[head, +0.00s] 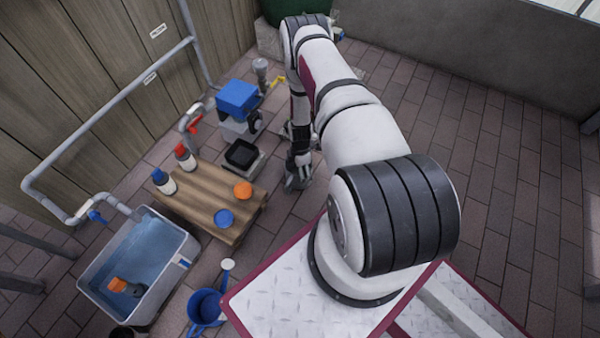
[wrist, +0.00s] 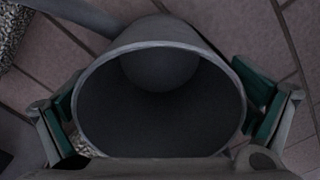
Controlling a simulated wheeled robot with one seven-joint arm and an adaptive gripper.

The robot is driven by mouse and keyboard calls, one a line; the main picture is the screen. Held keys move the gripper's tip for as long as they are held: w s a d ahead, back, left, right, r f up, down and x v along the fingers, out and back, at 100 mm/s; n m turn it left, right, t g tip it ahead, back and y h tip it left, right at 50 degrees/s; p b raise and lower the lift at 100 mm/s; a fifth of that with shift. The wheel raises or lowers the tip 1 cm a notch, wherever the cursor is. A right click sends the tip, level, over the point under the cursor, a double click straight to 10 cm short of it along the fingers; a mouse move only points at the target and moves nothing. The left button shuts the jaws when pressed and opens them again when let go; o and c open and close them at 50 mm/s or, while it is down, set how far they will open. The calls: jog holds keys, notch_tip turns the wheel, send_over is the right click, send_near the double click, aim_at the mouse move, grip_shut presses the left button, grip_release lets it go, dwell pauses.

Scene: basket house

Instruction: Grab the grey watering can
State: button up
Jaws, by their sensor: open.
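A grey, round, open-mouthed vessel (wrist: 160,110), which looks like the grey watering can, fills the middle of the wrist view. Its wide rim faces the camera and its dark inside shows. My gripper (wrist: 165,112) is open, with one green-padded finger on each side of the vessel. The left finger is close to its wall; whether either finger touches cannot be told. In the head view my gripper (head: 297,178) is low near the paving, right of the wooden table, and I cannot make out the grey vessel there.
A low wooden table (head: 190,205) holds bottles, an orange item (head: 243,190) and a blue item (head: 224,218). A water-filled tub (head: 150,215) and a blue watering can (head: 205,307) stand at the lower left. A black tray (head: 242,154) is left of my gripper. Paving on the right is clear.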

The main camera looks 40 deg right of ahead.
jog(key=shift+f, duration=0.25)
jog(key=shift+c, duration=0.6)
jog(key=c, duration=0.9)
